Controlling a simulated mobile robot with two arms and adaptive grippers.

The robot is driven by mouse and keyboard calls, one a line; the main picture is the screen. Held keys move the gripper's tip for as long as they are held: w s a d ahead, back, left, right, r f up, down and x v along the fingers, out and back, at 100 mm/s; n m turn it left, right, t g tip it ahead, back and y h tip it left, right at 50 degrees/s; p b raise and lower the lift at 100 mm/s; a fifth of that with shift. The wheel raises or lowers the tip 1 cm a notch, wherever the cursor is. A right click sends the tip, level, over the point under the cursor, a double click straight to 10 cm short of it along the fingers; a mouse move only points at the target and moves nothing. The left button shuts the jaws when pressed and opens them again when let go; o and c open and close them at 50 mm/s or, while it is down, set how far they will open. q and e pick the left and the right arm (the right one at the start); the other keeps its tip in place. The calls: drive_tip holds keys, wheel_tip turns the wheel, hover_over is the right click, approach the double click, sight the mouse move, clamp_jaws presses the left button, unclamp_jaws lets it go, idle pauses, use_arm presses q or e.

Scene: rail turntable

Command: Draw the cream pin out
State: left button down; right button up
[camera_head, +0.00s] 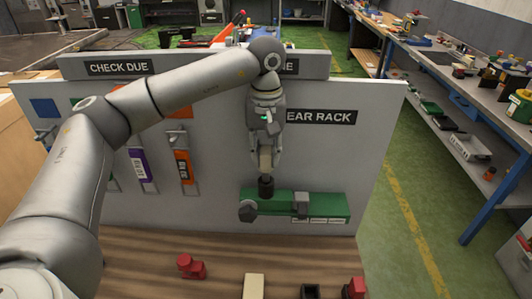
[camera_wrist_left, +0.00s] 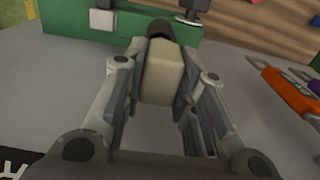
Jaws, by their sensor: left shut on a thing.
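The cream pin (camera_head: 265,158) is upright between the fingers of my left gripper (camera_head: 265,150), above a black round part (camera_head: 266,187) at the left half of a green device (camera_head: 323,206). In the left wrist view, the cream pin (camera_wrist_left: 163,75) is a pale block with a finger of my left gripper (camera_wrist_left: 163,88) on each side. The black part (camera_wrist_left: 160,29) shows just beyond the pin. The fingers hide the pin's sides, and I cannot tell whether its end is still inside the black part. My right gripper is not in view.
A grey panel (camera_head: 220,215) stands behind, with orange (camera_head: 183,167) and purple (camera_head: 139,165) tags hanging at left. On the wooden table (camera_head: 140,270) in front are a red piece (camera_head: 190,266), a cream block (camera_head: 254,287), a dark piece (camera_head: 310,291) and another red piece (camera_head: 354,288).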

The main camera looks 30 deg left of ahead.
use_arm(q)
drive_tip(key=shift+r+p, duration=0.9)
drive_tip(key=shift+r, duration=0.75)
